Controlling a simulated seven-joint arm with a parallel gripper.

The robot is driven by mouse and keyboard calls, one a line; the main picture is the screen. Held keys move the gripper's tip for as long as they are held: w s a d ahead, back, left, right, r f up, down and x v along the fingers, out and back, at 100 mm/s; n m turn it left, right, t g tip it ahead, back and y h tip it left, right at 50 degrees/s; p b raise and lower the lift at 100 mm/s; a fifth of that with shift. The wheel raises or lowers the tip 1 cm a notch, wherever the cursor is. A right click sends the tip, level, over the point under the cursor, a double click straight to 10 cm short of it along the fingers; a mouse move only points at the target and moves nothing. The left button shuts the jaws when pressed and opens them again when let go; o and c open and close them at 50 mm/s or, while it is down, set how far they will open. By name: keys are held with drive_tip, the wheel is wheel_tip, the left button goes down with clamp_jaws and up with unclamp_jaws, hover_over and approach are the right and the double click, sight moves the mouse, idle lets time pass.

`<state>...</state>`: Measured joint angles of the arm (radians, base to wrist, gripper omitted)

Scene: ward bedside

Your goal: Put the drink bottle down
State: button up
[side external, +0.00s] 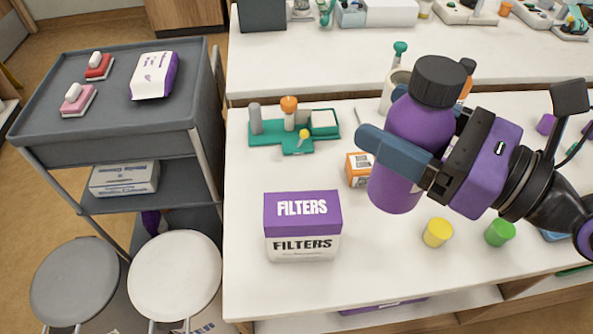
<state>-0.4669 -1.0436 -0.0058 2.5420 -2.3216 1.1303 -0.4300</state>
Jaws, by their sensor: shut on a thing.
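The drink bottle (400,131) is purple with a dark ribbed cap. It is upright or nearly so, toward the right of the side external view. My gripper (400,150) reaches in from the right with its blue-grey fingers shut on the bottle's middle. The bottle appears held above the white table (375,280), but the exact gap under its base is hard to judge. The bottle and gripper hide part of the table behind them.
A FILTERS box (302,245) stands at the table's front left. An orange-white box (358,170) is close behind the bottle. Yellow (438,232) and green (500,232) cups sit in front of my gripper. A green organizer (295,132) is behind. Bare table lies between the FILTERS box and yellow cup.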

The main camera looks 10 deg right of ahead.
drive_tip(key=w+a+f, duration=0.7)
drive_tip(key=a+f, duration=0.3)
drive_tip(key=f, duration=0.2)
drive_tip(key=shift+a+f, duration=0.15)
drive_tip(key=shift+f, duration=0.05)
drive_tip(key=shift+w+f, duration=0.1)
drive_tip(key=shift+f, duration=0.05)
drive_tip(key=o, duration=1.3)
drive_tip(key=shift+c, duration=0.2)
